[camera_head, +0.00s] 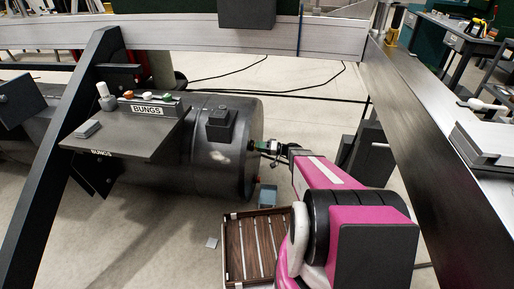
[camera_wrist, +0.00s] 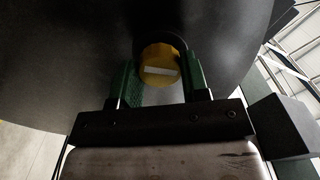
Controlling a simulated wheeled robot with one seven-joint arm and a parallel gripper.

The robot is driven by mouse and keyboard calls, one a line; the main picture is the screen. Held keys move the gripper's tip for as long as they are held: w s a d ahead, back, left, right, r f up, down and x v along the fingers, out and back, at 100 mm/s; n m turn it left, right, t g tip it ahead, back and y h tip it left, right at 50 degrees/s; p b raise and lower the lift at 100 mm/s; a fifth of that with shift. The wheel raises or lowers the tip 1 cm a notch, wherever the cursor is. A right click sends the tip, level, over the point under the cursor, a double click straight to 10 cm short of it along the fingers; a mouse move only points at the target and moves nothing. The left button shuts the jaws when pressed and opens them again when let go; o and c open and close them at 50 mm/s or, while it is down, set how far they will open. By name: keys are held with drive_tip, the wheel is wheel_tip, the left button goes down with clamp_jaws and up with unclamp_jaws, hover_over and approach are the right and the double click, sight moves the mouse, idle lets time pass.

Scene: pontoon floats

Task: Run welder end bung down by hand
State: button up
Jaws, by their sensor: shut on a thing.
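The float (camera_head: 222,165) is a large dark cylinder lying on its side, left of my arm. My gripper (camera_head: 266,147) is at its right end face, pointing at it. In the wrist view, the end face (camera_wrist: 75,60) fills the top of the picture. A round yellow bung (camera_wrist: 159,57) with a pale bar across it sits at a dark round collar on that face. My gripper's green fingers (camera_wrist: 162,82) are shut on the bung, one on each side. The bung's thread and how deep it sits are hidden.
A shelf marked BUNGS (camera_head: 125,143) holds small coloured bungs beside the float. A slatted wooden crate (camera_head: 229,262) and a small blue box (camera_head: 267,196) are on the floor below. A dark beam (camera_head: 425,145) runs along the right.

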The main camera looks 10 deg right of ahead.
drive_tip(key=shift+m, duration=0.3)
drive_tip(key=m, duration=1.1)
drive_tip(key=shift+m, duration=0.3)
drive_tip(key=m, duration=0.5)
drive_tip(key=o, duration=0.8)
drive_tip(key=shift+c, duration=0.2)
